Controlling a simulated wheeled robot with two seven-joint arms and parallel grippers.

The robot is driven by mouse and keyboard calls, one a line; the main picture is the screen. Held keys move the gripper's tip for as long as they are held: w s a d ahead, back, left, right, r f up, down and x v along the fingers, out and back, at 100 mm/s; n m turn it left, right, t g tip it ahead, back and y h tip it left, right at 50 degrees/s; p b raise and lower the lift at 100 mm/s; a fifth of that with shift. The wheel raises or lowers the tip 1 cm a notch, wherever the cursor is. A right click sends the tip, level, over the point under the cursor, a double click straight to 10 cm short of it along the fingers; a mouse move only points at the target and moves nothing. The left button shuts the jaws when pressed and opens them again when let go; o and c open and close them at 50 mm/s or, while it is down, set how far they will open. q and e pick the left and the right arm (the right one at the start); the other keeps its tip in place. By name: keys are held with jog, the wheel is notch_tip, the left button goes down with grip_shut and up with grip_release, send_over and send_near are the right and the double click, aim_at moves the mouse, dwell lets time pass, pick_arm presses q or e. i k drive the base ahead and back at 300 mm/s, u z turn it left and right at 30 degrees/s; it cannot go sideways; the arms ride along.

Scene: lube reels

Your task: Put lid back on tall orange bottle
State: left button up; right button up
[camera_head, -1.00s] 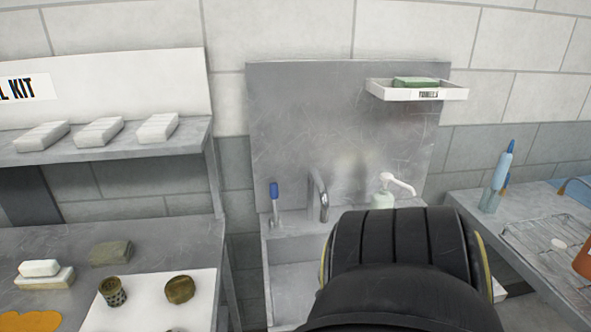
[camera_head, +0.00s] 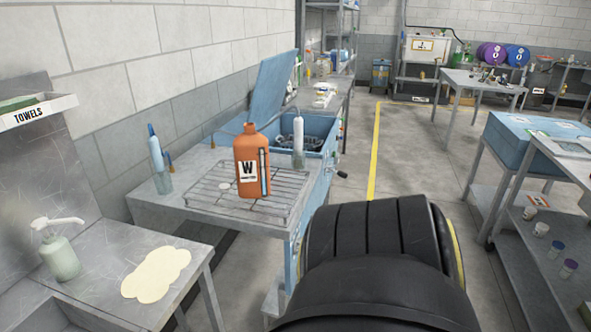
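The tall orange bottle (camera_head: 248,178) stands upright on a wire rack (camera_head: 208,196) on a grey metal bench in the head view. It has a white label marked W and a dark strip down its side. Its short orange neck shows no separate cap that I can make out. A small pale round piece (camera_head: 224,187) lies on the rack just left of the bottle; it may be the lid, but it is too small to tell. Neither of my grippers is in view.
A blue squirt bottle (camera_head: 155,150) stands left of the rack. A white-topped bottle (camera_head: 298,146) stands behind right, by an open blue basin (camera_head: 313,124). A soap pump (camera_head: 59,255) stands at left. Clear floor with a yellow line lies to the right.

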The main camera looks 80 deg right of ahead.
aim_at(250, 148)
jog(key=z, duration=2.15)
